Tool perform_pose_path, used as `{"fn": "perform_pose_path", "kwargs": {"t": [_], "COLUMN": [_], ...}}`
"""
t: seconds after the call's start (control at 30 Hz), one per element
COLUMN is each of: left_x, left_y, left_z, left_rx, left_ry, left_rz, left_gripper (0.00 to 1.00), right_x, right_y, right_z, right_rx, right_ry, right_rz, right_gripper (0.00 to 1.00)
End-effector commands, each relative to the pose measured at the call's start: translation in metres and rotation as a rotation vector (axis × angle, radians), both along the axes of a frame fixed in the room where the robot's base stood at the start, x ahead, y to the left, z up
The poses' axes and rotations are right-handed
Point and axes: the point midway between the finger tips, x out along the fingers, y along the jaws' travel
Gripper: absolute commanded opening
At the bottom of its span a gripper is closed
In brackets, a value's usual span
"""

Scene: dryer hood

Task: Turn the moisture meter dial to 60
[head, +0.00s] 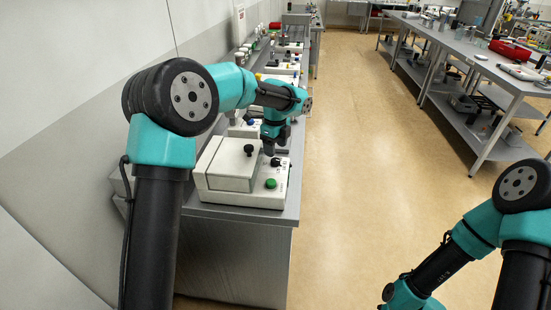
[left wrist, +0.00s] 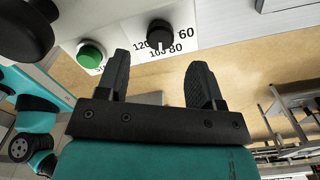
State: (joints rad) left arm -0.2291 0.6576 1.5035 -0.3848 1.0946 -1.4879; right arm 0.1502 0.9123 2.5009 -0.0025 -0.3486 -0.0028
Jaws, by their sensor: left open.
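The moisture meter (head: 226,192) is a white box with a lid, standing on the near end of the left bench. Its black dial (left wrist: 160,32) shows in the left wrist view beside printed numbers 60, 80, 100 and 120. A pale line on the dial appears to point near 100. A green button (left wrist: 90,54) sits left of the dial. My left gripper (left wrist: 158,78) is open and empty, its two fingers apart below the dial in that view, not visibly touching it. In the head view my left gripper (head: 272,150) is over the meter's right side. My right gripper is out of frame.
A black knob (head: 248,149) stands on the meter's lid. More instruments (head: 284,68) line the left bench (head: 284,215) behind the meter. A wall runs along the left. The floor (head: 365,180) between the benches is clear. A bench (head: 470,60) with tools stands at right.

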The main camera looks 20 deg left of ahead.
Motion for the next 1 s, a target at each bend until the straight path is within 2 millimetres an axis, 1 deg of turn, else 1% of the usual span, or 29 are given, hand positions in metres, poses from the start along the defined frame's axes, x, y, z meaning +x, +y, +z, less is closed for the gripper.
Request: {"fn": "perform_pose_path", "kwargs": {"t": [0.03,0.1,0.3,0.43,0.7,0.77,1.0], "left_x": [0.000,0.000,0.000,0.000,0.000,0.000,0.000], "left_y": [0.000,0.000,0.000,0.000,0.000,0.000,0.000], "left_z": [-0.010,-0.022,-0.046,-0.052,-0.053,-0.053,-0.053], "left_rx": [0.001,0.001,0.001,0.000,0.000,0.000,0.000], "left_ry": [0.004,0.003,0.002,0.001,0.000,0.000,0.000], "left_rz": [0.000,0.000,0.001,0.001,0.001,0.001,0.001], "left_gripper": [0.61,0.61,0.61,0.61,0.61,0.56,0.33], "right_x": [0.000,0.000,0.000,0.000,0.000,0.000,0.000], "right_y": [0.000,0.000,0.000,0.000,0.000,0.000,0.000], "right_z": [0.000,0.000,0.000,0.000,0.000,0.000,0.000], "right_rx": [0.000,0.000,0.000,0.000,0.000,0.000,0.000], "right_ry": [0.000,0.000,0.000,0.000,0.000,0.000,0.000], "right_rz": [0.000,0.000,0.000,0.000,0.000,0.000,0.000], "right_gripper": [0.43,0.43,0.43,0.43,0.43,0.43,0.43]}}
